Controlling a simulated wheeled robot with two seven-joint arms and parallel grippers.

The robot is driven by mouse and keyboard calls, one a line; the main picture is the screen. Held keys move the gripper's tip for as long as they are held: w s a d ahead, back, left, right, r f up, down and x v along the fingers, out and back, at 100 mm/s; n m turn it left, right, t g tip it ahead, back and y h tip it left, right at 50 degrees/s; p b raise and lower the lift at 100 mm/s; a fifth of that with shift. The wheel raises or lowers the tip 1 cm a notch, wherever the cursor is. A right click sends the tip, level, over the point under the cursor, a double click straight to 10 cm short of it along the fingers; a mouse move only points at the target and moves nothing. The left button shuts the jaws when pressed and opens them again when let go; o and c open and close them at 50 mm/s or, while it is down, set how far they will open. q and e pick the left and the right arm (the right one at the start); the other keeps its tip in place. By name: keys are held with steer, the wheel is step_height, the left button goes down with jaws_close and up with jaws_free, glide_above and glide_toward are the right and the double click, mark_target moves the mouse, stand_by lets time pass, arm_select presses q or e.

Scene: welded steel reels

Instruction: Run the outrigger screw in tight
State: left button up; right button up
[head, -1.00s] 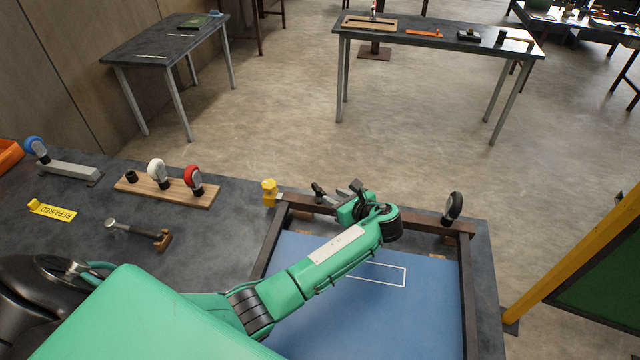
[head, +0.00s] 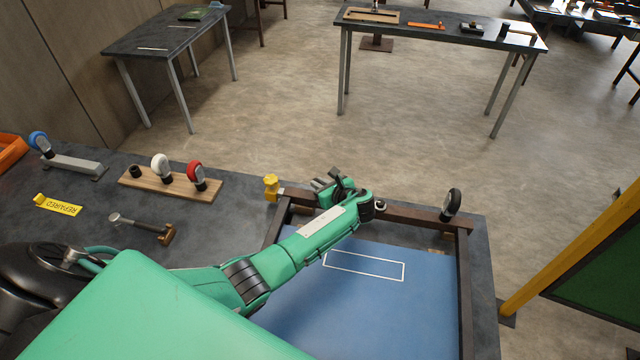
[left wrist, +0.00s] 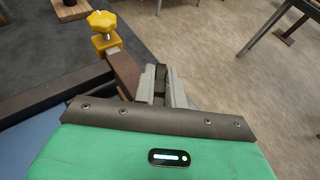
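A yellow star-shaped knob (head: 271,187) stands on a yellow block at the left end of the dark steel frame's back beam (head: 408,214). It also shows in the left wrist view (left wrist: 102,21), top left. I take it for the outrigger screw; its thread is hidden. My left gripper (head: 327,180) is over the back beam, right of the knob and apart from it. Its fingers (left wrist: 163,82) look parted and empty, pointing toward the beam's far side. My right gripper is in neither view.
A black knob (head: 452,203) stands at the beam's right end. Left on the bench are a wooden holder (head: 170,187) with white and red knobs, a hammer (head: 143,228), a yellow REPAIRED tag (head: 58,206) and a blue-knobbed tool (head: 70,166). A blue panel (head: 400,310) lies inside the frame.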

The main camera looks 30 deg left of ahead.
arm_select(q)
jaws_close()
